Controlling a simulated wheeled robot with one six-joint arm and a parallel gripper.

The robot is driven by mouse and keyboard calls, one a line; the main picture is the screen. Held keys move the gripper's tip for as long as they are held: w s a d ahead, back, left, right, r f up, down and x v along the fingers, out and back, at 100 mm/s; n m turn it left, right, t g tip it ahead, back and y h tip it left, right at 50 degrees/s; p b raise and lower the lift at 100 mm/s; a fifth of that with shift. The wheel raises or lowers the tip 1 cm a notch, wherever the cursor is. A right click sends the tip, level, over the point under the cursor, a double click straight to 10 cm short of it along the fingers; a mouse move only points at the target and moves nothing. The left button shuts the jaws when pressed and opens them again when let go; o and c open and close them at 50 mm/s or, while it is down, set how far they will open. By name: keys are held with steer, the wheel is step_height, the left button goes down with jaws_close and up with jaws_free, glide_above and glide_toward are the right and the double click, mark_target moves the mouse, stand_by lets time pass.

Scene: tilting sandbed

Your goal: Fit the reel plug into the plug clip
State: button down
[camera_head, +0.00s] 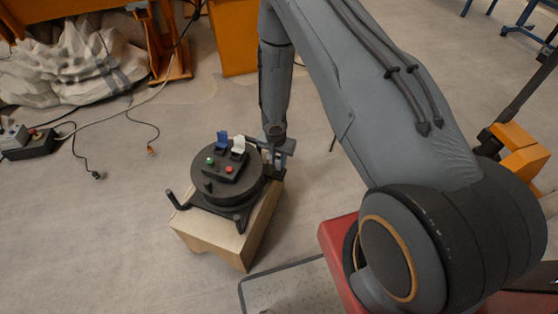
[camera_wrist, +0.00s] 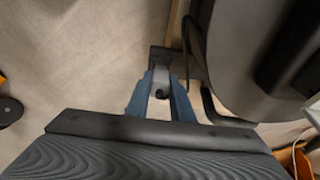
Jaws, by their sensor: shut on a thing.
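My gripper (camera_wrist: 161,92) has its blue fingers closed on a small dark piece, the reel plug (camera_wrist: 160,64), in the wrist view. In the head view my gripper (camera_head: 280,148) is low at the right side of the black cable reel (camera_head: 203,187), where the plug cannot be made out. The reel lies flat, with a blue flap, a white flap, a green button and a red button on top. Its dark drum also fills the right of the wrist view (camera_wrist: 235,75), beside the fingers. I cannot make out the plug clip clearly, nor whether the plug touches it.
The reel stands on a wooden box (camera_head: 258,228), with its black legs sticking out at the edges. A power strip (camera_head: 28,147) and loose cables lie on the floor at left. A grey cloth (camera_head: 75,68) lies behind them. The floor left of the box is clear.

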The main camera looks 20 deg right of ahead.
steer(key=shift+f+p, duration=0.9)
steer(key=shift+f, duration=0.35)
stand_by(0.7)
steer(key=c, duration=1)
jaws_free()
steer(key=shift+r, duration=2.6)
steer(key=shift+r+p, duration=0.7)
steer(key=shift+r, duration=0.7)
